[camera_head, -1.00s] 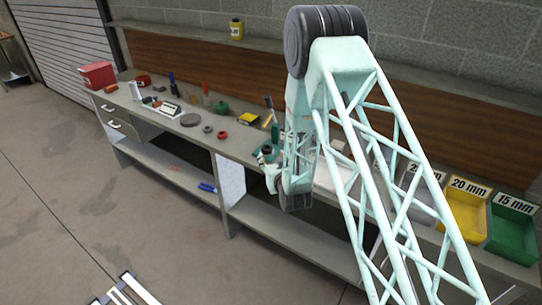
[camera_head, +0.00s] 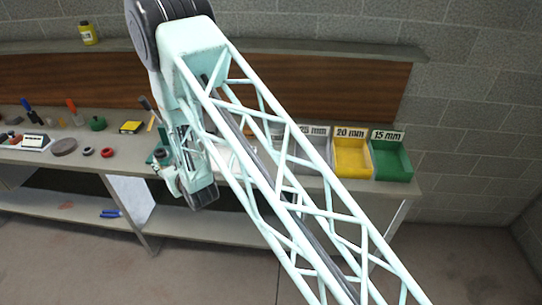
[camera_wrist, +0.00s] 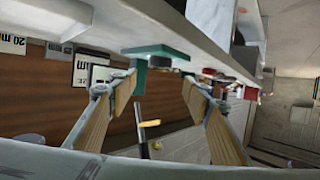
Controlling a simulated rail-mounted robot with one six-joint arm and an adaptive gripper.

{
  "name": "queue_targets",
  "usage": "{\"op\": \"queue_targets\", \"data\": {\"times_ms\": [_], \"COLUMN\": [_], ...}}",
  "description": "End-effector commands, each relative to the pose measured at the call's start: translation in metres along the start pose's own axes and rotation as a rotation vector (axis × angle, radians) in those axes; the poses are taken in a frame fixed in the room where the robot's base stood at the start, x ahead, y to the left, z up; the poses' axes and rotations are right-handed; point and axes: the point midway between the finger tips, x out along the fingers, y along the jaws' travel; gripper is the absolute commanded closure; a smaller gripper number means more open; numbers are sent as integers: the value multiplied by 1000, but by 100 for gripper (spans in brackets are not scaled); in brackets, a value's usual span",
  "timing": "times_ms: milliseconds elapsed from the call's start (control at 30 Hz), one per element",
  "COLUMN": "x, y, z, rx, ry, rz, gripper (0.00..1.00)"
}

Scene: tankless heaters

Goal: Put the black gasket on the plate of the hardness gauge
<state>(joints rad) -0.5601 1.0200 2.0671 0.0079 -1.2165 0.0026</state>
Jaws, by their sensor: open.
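A small black ring (camera_head: 88,151), which looks like the black gasket, lies flat on the bench top left of my arm, beside a red ring (camera_head: 107,153). A teal stand (camera_head: 160,155), possibly the hardness gauge, is partly hidden behind my gripper (camera_head: 163,168). A teal block-and-plate object (camera_wrist: 155,52) shows in the wrist view, at the bench edge beyond the fingertips. In the wrist view my gripper (camera_wrist: 163,84) is open, its wood-toned fingers spread with nothing held between them. I cannot clearly make out the gauge's plate or the gasket in that view.
The bench (camera_head: 40,158) also holds a grey disc (camera_head: 64,146), a yellow-black box (camera_head: 131,127) and a green object (camera_head: 98,123). Yellow (camera_head: 352,158) and green (camera_head: 391,163) bins stand at the right end. A wooden backboard (camera_head: 60,82) rises behind.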

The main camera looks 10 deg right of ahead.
Motion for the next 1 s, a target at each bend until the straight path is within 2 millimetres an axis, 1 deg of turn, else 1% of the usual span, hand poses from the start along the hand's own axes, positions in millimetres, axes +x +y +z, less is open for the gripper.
{"op": "queue_targets", "data": {"times_ms": [200, 367, 467, 667, 1000], "x": [0, -3, -6, -18, -52], "y": [1, 6, 12, 33, 72], "z": [-1, -9, -18, -44, -90], "rx": [0, 2, 4, 11, 27], "ry": [-1, -7, -17, -51, -123], "rz": [1, 6, 12, 33, 71], "gripper": [56, 56, 56, 56, 56]}}
